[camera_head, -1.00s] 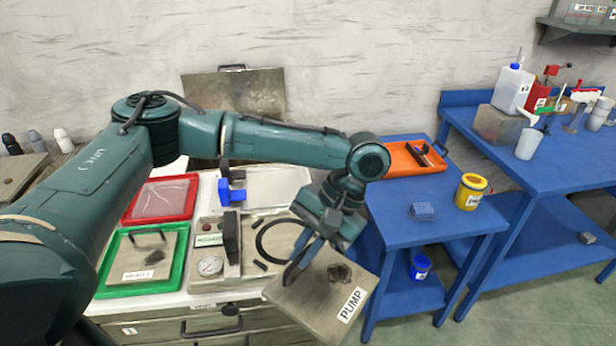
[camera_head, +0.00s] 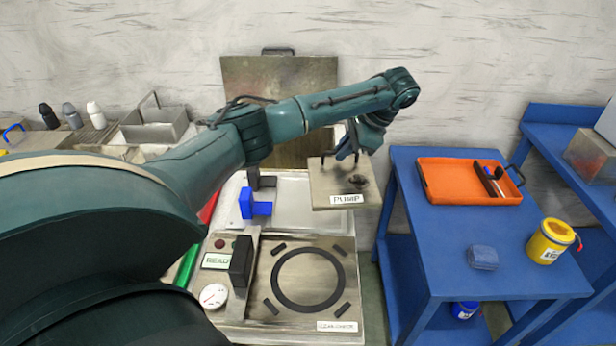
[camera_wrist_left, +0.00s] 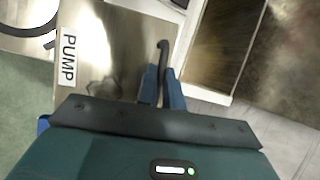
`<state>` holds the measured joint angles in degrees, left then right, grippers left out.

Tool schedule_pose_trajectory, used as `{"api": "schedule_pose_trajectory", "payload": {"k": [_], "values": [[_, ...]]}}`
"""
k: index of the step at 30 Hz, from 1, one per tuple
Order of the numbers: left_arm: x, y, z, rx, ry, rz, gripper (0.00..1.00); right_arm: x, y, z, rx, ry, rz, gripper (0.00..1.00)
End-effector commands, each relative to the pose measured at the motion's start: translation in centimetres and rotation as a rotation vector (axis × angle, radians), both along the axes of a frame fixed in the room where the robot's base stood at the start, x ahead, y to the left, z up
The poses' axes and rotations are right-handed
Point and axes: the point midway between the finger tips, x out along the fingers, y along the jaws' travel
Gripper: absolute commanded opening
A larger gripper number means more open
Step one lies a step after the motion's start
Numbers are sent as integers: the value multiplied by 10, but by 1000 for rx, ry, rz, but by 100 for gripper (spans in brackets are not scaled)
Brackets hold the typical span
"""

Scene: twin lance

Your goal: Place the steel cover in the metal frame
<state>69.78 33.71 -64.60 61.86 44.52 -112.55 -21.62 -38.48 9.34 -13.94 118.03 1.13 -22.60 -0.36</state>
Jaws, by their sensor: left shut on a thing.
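The steel cover (camera_head: 326,183), a square plate with a PUMP label and a dark round mark, hangs level in the air above the back right of the workbench. It also shows in the left wrist view (camera_wrist_left: 112,40). My left gripper (camera_head: 352,152) is shut on the cover's dark handle; in the wrist view its blue fingers (camera_wrist_left: 163,80) close on that handle. A flat metal station (camera_head: 308,252) with a black ring and short black strips lies below and in front of the cover. I cannot tell surely whether this is the metal frame. My right gripper is not in view.
A shiny tray (camera_head: 305,218) with a blue clamp (camera_head: 252,205) lies behind the station. A dark block (camera_head: 241,262) and a gauge (camera_head: 213,296) stand left of the ring. A brownish panel leans on the wall (camera_head: 280,85). A blue table (camera_head: 440,245) with an orange tray (camera_head: 450,182) stands right.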

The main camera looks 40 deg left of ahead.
Motion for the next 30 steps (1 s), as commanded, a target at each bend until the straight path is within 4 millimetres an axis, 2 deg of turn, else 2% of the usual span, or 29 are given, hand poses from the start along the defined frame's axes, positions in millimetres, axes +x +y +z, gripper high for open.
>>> {"api": "schedule_pose_trajectory", "payload": {"k": [1,3,6,9,17,24,30], "values": [[-2,28,-5,-1,3,-17,0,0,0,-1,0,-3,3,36],[-3,53,-8,-2,2,-56,0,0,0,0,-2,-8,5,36],[-5,77,-10,-2,1,-93,0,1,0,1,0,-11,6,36],[-7,88,-10,-10,9,-108,0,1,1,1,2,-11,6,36],[-8,93,-13,-80,93,-113,0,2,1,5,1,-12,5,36],[-9,93,-56,-83,100,-114,0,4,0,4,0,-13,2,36],[-8,93,-74,-83,97,-115,0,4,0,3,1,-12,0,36]]}}
